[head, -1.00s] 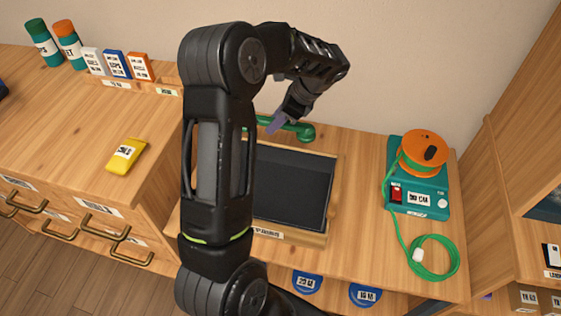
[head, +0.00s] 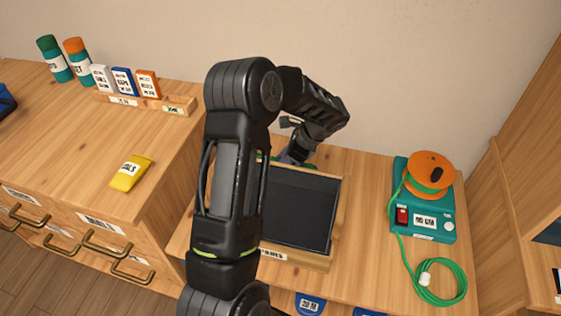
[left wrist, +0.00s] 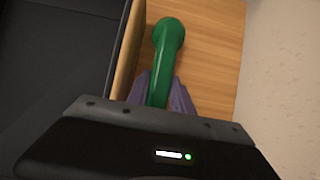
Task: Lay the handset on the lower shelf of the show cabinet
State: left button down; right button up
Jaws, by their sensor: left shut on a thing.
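The green handset (left wrist: 168,42) lies behind the black tray, close along its wooden rim, in the left wrist view. My left gripper (left wrist: 162,92) is shut on its bar, with a purple finger on each side. The near end of the handset is hidden by the gripper body. In the head view my left gripper (head: 290,156) reaches down behind the tray, and only bits of the green handset (head: 309,166) show. A wooden cabinet (head: 515,165) stands at the right edge, mostly cut off, with part of a shelf showing. My right gripper is not in view.
The wood-framed black tray (head: 300,208) sits in front of the handset, and the wall is close behind. A teal device (head: 424,222) with an orange reel and green cable stands to the right. A yellow packet (head: 131,173) lies on the left counter.

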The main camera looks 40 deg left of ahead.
pick_arm(q)
jog(key=c, duration=1.4)
grip_release()
jog(key=v, duration=1.2)
jog(key=shift+p, duration=0.4)
jog(key=shift+o, duration=0.3)
